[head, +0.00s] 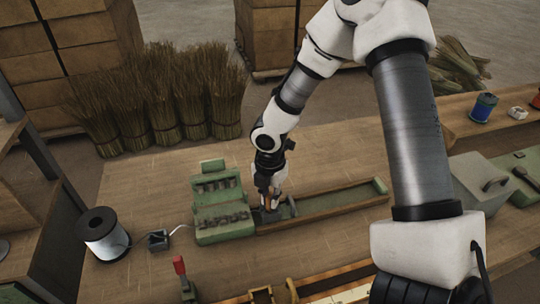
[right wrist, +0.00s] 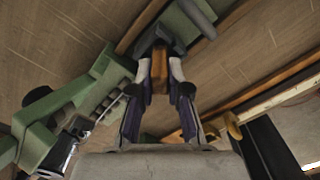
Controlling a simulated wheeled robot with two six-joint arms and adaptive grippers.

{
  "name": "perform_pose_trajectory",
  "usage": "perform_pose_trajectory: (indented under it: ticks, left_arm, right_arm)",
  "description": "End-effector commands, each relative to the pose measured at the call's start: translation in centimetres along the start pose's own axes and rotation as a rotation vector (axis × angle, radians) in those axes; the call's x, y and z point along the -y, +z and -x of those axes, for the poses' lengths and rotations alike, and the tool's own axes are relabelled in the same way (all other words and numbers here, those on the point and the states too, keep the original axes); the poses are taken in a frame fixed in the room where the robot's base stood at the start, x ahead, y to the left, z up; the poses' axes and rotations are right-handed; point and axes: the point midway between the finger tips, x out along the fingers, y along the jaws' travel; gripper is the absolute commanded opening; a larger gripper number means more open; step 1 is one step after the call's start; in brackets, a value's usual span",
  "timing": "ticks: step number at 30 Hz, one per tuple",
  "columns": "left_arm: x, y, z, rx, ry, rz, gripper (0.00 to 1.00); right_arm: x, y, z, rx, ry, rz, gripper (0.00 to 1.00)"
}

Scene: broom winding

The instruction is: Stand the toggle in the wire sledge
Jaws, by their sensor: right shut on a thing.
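My right gripper (head: 269,203) is at the left end of the long green channel, beside the green roller block. In the right wrist view my right gripper (right wrist: 160,85) is shut on the toggle (right wrist: 160,66), a brown wooden piece between its fingers. The wire sledge (right wrist: 178,28), a grey-green block, lies right at the fingertips and the toggle's far end. In the head view the fingers mostly cover the sledge (head: 286,209) and the toggle. I cannot tell whether the toggle's end is seated in the sledge. My left gripper is not in view.
The green roller block (head: 220,203) stands close left of the gripper. The channel (head: 335,202) runs right, empty. A wire spool (head: 103,233) and a small dark block (head: 158,240) stand left. A red-handled lever (head: 181,272) is in front. A grey box (head: 478,182) stands right.

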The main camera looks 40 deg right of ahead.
Motion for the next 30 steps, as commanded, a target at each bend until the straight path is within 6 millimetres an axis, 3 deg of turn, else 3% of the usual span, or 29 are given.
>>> perform_pose_trajectory:
  ticks: [11, 12, 13, 14, 24, 30]
  left_arm:
    - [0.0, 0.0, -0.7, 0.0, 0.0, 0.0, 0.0]
    - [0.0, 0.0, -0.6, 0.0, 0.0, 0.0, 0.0]
    - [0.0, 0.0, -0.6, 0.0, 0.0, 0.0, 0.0]
    - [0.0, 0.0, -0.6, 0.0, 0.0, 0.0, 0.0]
    - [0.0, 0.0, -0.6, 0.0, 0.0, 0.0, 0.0]
    - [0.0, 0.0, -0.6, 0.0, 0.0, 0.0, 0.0]
  right_arm:
    - [0.0, 0.0, -1.2, 0.0, 0.001, 0.001, 0.0]
    - [0.0, 0.0, -1.1, 0.0, 0.001, 0.001, 0.3]
    - [0.0, 0.0, -1.1, 0.0, 0.001, 0.001, 0.4]
    - [0.0, 0.0, -1.1, 0.0, 0.001, 0.001, 0.45]
    - [0.0, 0.0, -0.7, 0.001, 0.001, 0.0, 0.45]
    - [-0.1, 0.1, 3.0, 0.003, 0.007, -0.001, 0.45]
